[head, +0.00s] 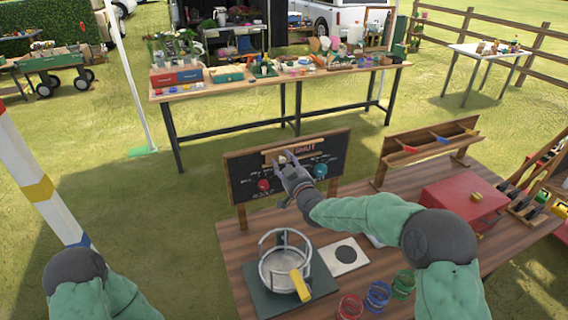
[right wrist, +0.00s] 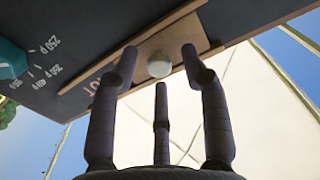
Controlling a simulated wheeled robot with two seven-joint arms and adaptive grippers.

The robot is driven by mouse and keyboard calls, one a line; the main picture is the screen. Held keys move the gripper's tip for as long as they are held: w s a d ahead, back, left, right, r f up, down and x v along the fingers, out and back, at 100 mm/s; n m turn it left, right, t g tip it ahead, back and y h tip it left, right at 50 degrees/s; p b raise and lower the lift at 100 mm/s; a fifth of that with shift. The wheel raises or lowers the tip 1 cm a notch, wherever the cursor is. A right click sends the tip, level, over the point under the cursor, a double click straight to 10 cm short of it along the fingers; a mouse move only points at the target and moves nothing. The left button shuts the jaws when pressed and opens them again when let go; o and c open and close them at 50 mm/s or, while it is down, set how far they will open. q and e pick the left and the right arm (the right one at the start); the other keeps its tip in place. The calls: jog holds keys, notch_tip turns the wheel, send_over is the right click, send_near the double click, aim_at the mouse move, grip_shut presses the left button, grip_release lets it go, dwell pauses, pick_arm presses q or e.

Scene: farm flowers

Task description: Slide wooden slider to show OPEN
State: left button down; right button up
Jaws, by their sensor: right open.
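The dark sign board (head: 240,175) stands upright in a wooden frame on the near table. Along its top is the wooden slider (head: 272,157), and the red letters SHUT show to its right. In the right wrist view the slider (right wrist: 192,32) is a light wood plate between two wooden rails, with a pale round knob (right wrist: 159,67) on it. My right gripper (head: 288,165) is open in front of the slider, its fingertips on either side of the knob; contact is unclear. The gripper hides part of the board. My left gripper is out of view.
Red and teal dials (head: 320,171) sit on the board below the slider. A round metal holder (head: 286,268) with a yellow part, coloured rings (head: 378,296) and a red box (head: 463,203) are on the near table (head: 232,247). A wooden rack (head: 430,150) stands right of the board.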

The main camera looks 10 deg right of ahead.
jog(key=shift+w, duration=0.25)
grip_shut()
